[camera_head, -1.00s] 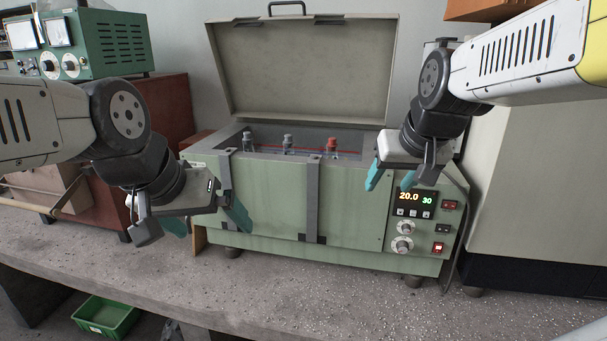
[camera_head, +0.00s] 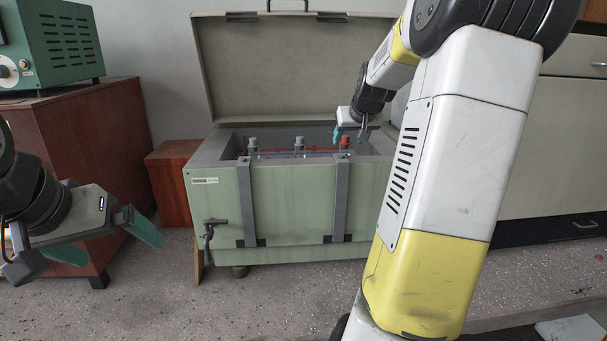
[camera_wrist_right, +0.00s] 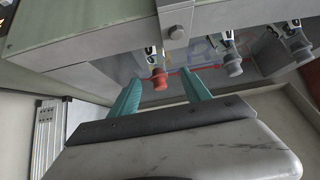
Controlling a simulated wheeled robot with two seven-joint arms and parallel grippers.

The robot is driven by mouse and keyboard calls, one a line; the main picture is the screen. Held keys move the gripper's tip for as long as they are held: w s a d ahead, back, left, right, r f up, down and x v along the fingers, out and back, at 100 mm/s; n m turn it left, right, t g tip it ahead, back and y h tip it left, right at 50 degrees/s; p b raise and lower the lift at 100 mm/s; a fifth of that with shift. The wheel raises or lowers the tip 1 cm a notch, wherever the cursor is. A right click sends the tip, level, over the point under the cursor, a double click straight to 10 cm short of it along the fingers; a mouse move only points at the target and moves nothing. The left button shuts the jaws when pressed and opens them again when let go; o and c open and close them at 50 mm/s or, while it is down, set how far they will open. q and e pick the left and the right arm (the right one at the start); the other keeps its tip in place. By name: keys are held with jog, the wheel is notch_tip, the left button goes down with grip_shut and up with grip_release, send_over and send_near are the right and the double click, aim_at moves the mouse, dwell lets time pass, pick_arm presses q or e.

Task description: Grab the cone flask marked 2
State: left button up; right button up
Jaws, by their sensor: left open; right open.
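Three stoppered flasks stand in a row inside the open green bath (camera_head: 290,200). Two have grey stoppers, the left one (camera_head: 253,143) and the middle one (camera_head: 299,144); the third has a red stopper (camera_head: 345,142). In the right wrist view the red stopper (camera_wrist_right: 159,80) shows between my fingers, with the grey ones (camera_wrist_right: 232,66) to its right. The flask markings are too small to read. My right gripper (camera_head: 350,135) is open and empty, close to the red stopper; I cannot tell whether it touches. My left gripper (camera_head: 103,245) is open and empty, left of the bath.
The bath's lid (camera_head: 290,70) stands raised behind it. Metal straps (camera_head: 342,200) run down its front, and a tap (camera_head: 211,230) sticks out at its left. A brown cabinet (camera_head: 85,170) carries a green instrument (camera_head: 60,45). My right arm hides the bath's right end.

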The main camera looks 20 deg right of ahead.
aim_at(347, 144)
jog(key=shift+w+d+f, duration=0.1)
jog(key=shift+w+f, duration=0.3)
jog(key=shift+w, duration=0.1)
jog(key=x, duration=0.7)
jog(key=shift+d+r, duration=0.1)
jog(key=shift+d, duration=0.2)
grip_shut()
jog(key=shift+r, duration=0.1)
dwell(0.6)
